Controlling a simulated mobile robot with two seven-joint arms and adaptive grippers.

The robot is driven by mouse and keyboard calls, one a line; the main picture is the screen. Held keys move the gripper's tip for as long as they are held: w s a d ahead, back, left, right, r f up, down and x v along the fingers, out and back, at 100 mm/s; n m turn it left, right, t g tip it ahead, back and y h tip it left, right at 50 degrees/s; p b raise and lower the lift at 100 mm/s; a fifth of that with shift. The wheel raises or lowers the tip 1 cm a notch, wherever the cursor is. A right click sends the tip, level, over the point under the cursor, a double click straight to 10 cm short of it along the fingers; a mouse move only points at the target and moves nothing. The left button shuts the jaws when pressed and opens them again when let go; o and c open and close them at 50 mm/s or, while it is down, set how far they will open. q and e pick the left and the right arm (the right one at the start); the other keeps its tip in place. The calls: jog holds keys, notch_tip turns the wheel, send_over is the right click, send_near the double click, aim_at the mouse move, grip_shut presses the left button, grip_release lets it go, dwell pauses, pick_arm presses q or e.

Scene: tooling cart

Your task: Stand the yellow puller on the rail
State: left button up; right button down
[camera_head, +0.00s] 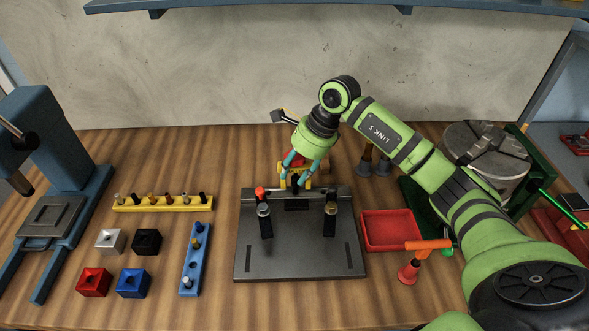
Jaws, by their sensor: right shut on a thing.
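My right gripper (306,164) reaches down behind the grey fixture plate, its teal fingertips at a yellow piece that I take for the yellow puller (284,171). It is shut on this piece, which is mostly hidden by the gripper and the plate's back edge. I cannot tell whether the piece touches the table. A yellow rail (127,203) with several small pegs standing in it lies left of the plate. A blue rail (189,275) with a few pegs lies nearer the front. The frame does not settle which rail is meant. My left gripper is not in view.
The grey fixture plate (298,263) carries two upright clamps. Right of it are a red tray (392,229) and an orange-handled tool (428,245). Several coloured blocks (132,283) and a blue press (58,150) stand left. A round chuck (485,150) stands right, behind my arm.

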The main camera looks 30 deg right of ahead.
dwell(1.0)
jog(key=shift+f+b, duration=0.5)
jog(key=shift+b, duration=0.4)
dwell(0.6)
